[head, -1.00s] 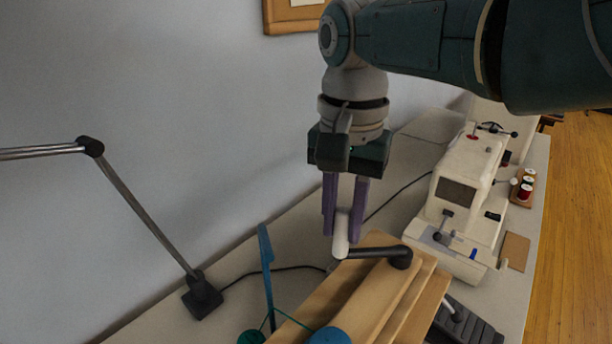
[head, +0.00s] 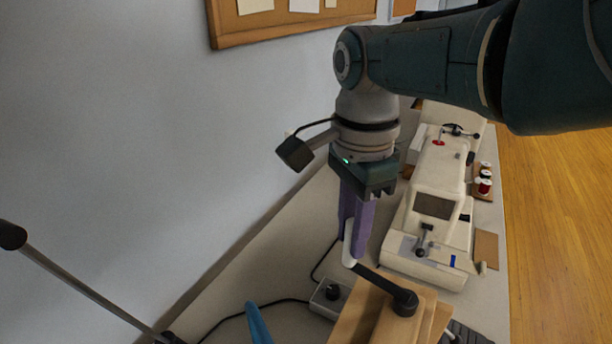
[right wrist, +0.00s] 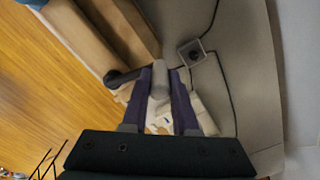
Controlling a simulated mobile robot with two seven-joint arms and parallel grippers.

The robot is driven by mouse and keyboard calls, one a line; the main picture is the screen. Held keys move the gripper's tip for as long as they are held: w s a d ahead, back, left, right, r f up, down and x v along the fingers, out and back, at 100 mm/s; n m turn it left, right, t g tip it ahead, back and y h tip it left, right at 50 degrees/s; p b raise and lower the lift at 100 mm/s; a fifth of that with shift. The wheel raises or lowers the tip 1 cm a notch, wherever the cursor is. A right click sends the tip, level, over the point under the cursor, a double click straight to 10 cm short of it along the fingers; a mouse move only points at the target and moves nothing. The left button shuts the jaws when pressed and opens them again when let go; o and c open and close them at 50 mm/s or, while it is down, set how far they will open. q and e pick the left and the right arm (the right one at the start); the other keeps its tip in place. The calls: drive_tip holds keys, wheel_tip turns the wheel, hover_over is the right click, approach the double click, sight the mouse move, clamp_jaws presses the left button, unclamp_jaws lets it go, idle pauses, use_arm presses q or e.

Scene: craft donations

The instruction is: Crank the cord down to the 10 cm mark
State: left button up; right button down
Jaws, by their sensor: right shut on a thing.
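The crank has a black arm (head: 382,284) fixed at a round hub (head: 404,303) on a wooden frame (head: 366,316), with a pale upright handle (head: 349,250) at its outer end. My right gripper (head: 356,245), with purple fingers, is shut on this handle from above. In the right wrist view the handle (right wrist: 159,80) sits between the fingertips, and the black crank arm (right wrist: 124,77) runs left to the wooden frame (right wrist: 112,32). The cord and any 10 cm mark are not visible now. My left gripper is out of view.
A cream sewing machine (head: 428,205) stands to the right, with thread spools (head: 485,182) beyond it. A small grey box (head: 329,297) with a black knob and cable lies left of the frame. A blue upright piece (head: 258,324) shows at the bottom. The wall closes off the left.

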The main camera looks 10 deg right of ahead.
drive_tip(key=shift+w+d+m, duration=0.3)
drive_tip(key=shift+d+m, duration=0.05)
drive_tip(key=shift+m, duration=0.25)
drive_tip(key=d+m+b, duration=0.1)
drive_tip(key=d+m, duration=0.7)
drive_tip(key=m, duration=0.2)
drive_tip(key=shift+w+d, duration=0.15)
drive_tip(key=shift+w, duration=0.2)
drive_tip(key=shift+d, duration=0.1)
drive_tip(key=c, duration=0.7)
unclamp_jaws()
